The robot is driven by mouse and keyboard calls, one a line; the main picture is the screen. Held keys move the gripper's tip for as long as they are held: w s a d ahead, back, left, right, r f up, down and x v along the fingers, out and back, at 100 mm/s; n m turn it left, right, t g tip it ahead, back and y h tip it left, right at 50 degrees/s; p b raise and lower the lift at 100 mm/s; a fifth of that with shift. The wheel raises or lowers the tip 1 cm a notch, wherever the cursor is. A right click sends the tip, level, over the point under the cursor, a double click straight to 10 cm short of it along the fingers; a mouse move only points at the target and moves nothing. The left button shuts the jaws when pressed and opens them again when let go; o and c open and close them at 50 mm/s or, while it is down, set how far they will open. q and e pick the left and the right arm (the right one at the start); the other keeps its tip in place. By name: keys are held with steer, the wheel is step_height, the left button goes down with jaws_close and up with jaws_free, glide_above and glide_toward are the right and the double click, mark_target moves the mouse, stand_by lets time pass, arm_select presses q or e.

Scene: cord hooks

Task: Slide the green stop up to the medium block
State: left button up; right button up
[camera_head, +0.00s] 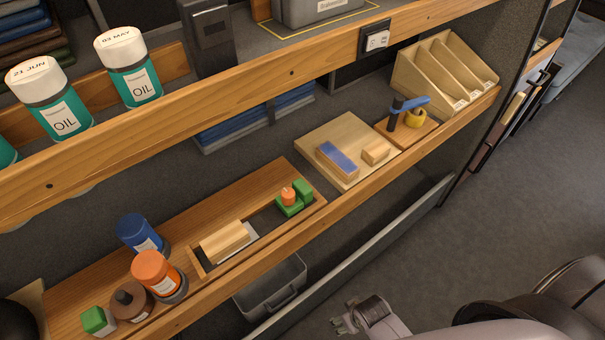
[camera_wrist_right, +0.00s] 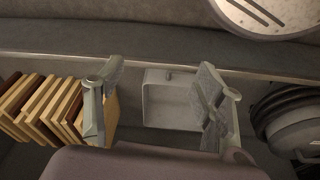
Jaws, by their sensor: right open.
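The green stop (camera_head: 289,207), with an orange knob on top, sits at the right end of a dark slot in a long wooden board on the shelf. A taller green piece stands right behind it. A pale wooden block (camera_head: 225,241) lies in the left part of the slot, apart from the stop, with a white label beside it. It may be the medium block; no size marking is readable. My right gripper (camera_head: 345,321) is below and in front of the shelf, away from the stop. It is open and empty in the wrist view (camera_wrist_right: 160,75). My left gripper is not in view.
The shelf's front lip (camera_head: 300,240) lies between.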

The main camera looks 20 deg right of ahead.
steer(key=w+a+r+m+t+y+p, duration=0.1)
steer(key=w+a+r+p, duration=0.15)
steer(key=r, duration=1.35)
steer(key=w+a+r+m+p, duration=0.1)
steer(key=w+r+p, duration=0.3)
steer(key=r, duration=1.2)
steer(key=m+g+h, duration=0.1)
steer(key=m+g, duration=0.2)
steer(key=m, duration=1.1)
glide_toward(302, 186)
step_height(302, 186, down, 10)
steer(key=shift+w+r+p, duration=0.1)
steer(key=shift+w+p, duration=0.05)
steer(key=shift+p, duration=0.65)
jaws_close()
